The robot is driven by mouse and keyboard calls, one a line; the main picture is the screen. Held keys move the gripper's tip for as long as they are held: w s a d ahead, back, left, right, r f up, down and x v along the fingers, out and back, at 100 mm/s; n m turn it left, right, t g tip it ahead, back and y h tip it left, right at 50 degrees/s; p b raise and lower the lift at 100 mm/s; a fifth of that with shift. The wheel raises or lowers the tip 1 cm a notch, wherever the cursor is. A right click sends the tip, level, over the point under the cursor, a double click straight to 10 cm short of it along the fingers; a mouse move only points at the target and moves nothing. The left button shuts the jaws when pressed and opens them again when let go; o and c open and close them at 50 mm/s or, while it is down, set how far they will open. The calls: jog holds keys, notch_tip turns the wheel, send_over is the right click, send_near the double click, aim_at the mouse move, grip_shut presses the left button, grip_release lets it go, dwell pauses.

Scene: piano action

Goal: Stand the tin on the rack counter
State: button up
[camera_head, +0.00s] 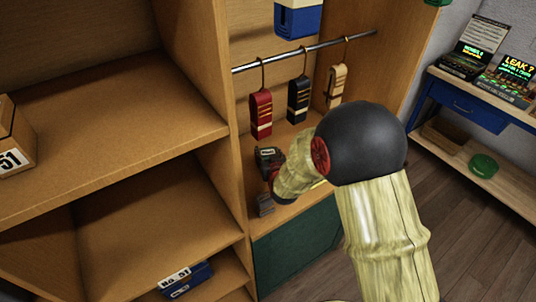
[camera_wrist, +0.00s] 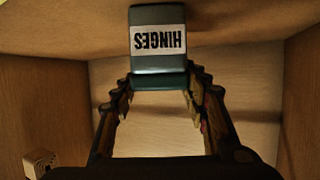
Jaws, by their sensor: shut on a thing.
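The tin is teal-grey with a white label reading HINGES, in the wrist view (camera_wrist: 158,55); the label appears upside down there. My gripper (camera_wrist: 160,82) is shut on it, with a finger at each side of its near end.
Red (camera_head: 261,115), black (camera_head: 298,100) and tan (camera_head: 336,86) things hang from a metal rail (camera_head: 305,52) above the counter. A wooden divider (camera_head: 228,150) stands close to the tin's left. A green panel (camera_head: 298,254) lies below the counter.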

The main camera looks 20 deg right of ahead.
jog(key=shift+r, duration=0.1)
jog(key=shift+f, duration=0.2)
jog(key=o, duration=1.4)
jog(key=shift+c, duration=0.2)
jog(key=shift+r, duration=0.1)
